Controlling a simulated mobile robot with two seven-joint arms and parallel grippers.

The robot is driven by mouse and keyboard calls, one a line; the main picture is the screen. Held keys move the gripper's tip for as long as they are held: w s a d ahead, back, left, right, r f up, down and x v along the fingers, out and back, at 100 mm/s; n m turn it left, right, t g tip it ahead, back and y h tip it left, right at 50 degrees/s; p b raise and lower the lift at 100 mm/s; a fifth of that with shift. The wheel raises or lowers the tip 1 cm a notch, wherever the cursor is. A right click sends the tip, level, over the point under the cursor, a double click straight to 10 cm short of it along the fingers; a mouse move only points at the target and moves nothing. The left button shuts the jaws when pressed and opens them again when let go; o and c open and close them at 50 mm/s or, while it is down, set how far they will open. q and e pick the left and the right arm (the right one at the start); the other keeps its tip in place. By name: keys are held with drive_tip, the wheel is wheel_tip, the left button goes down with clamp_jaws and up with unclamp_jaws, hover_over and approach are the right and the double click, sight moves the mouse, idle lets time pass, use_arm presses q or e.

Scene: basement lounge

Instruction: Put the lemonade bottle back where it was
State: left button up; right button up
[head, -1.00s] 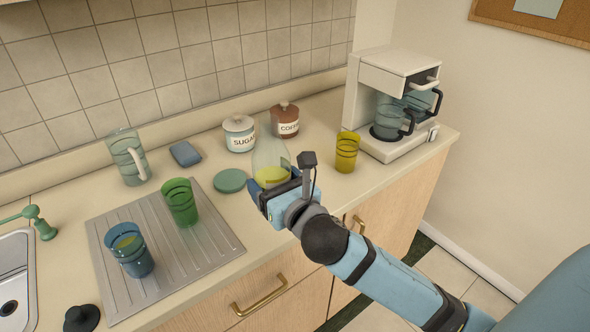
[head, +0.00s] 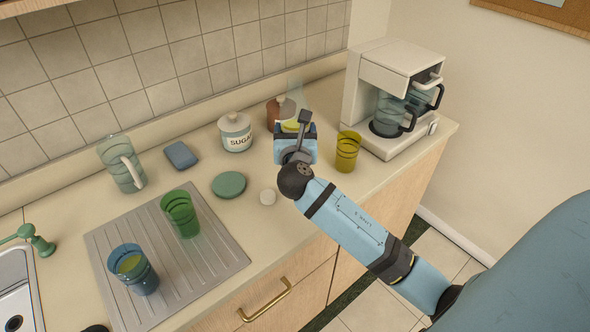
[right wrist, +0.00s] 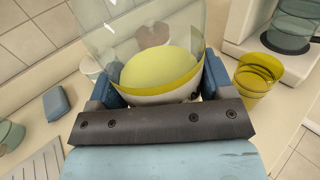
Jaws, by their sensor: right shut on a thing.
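My right gripper (head: 295,134) is shut on the lemonade bottle (head: 291,126), a clear glass vessel with yellow liquid low inside. In the head view the hand hides most of its lower part. In the right wrist view the bottle (right wrist: 150,68) stands between the two blue fingers. Its base is hidden, so I cannot tell whether it touches the counter. It is in front of the brown coffee canister (head: 279,108) and left of the yellow glass (head: 347,152). My left gripper is not in view.
A coffee maker (head: 384,58) stands at the right. A pitcher (head: 116,165), green glass (head: 181,214) and blue glass (head: 135,270) stand further left.

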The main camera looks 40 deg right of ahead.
wheel_tip(320, 180, down, 7)
drive_tip(key=shift+f+b, duration=0.2)
drive_tip(key=shift+b, duration=0.15)
wheel_tip(320, 180, down, 4)
drive_tip(key=shift+f+b, duration=0.1)
drive_tip(key=shift+b, duration=0.2)
drive_tip(key=shift+f, duration=0.1)
drive_tip(key=shift+f, duration=0.15)
drive_tip(key=o, duration=1.3)
drive_tip(key=shift+c, duration=0.2)
drive_tip(key=shift+r, duration=0.3)
drive_tip(key=b+v, duration=0.1)
drive_tip(key=v, duration=1.1)
drive_tip(key=shift+f, duration=0.1)
drive_tip(key=shift+a, duration=0.1)
